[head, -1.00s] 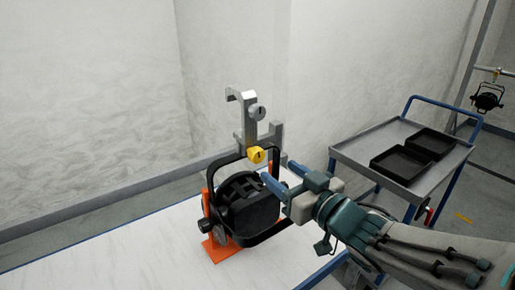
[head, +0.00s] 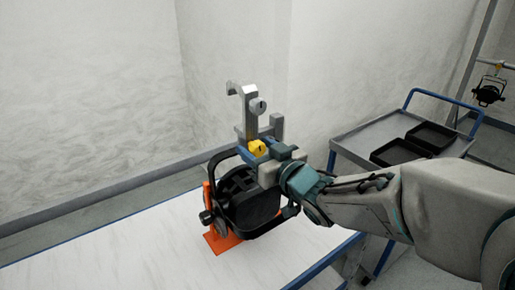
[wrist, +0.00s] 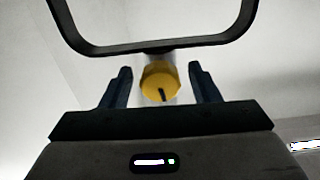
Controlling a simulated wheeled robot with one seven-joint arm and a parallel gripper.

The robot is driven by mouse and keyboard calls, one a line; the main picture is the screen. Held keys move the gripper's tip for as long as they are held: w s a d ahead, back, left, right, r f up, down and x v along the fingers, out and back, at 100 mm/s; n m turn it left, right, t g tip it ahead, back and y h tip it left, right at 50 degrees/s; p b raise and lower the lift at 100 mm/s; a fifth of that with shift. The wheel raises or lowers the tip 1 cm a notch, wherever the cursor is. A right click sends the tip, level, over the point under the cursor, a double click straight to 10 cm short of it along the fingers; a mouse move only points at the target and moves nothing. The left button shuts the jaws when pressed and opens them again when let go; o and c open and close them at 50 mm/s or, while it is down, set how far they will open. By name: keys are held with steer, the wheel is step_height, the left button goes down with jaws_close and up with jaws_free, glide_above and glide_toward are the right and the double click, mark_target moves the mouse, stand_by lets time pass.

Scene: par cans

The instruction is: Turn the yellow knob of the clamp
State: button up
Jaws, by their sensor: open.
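The yellow knob (head: 257,147) sits low on the grey metal clamp (head: 252,108), above the black par can (head: 248,200). In the wrist view the yellow knob (wrist: 160,81) shows a dark slot and lies between the two blue fingers of my gripper (wrist: 160,88). A gap shows on each side of the knob, so the fingers are apart from it. In the head view my gripper (head: 268,150) is at the knob from the right, and its fingers are partly hidden.
The par can stands on an orange stand (head: 222,242) on a white table (head: 130,250). Its black yoke (wrist: 155,48) crosses the wrist view close to the knob. A cart (head: 350,143) with two black trays stands at the right. The table's left part is clear.

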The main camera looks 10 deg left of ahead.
steer(key=c, duration=1)
steer(key=shift+f+n+b, duration=0.2)
steer(key=shift+n+b, duration=0.3)
steer(key=shift+b, duration=0.45)
steer(key=shift+r+n, duration=0.15)
steer(key=shift+n, duration=0.15)
steer(key=o, duration=1)
steer(key=b+v, duration=0.1)
steer(key=v, duration=1.2)
steer(key=shift+s+d+b, duration=0.25)
steer(key=shift+d+b, duration=0.05)
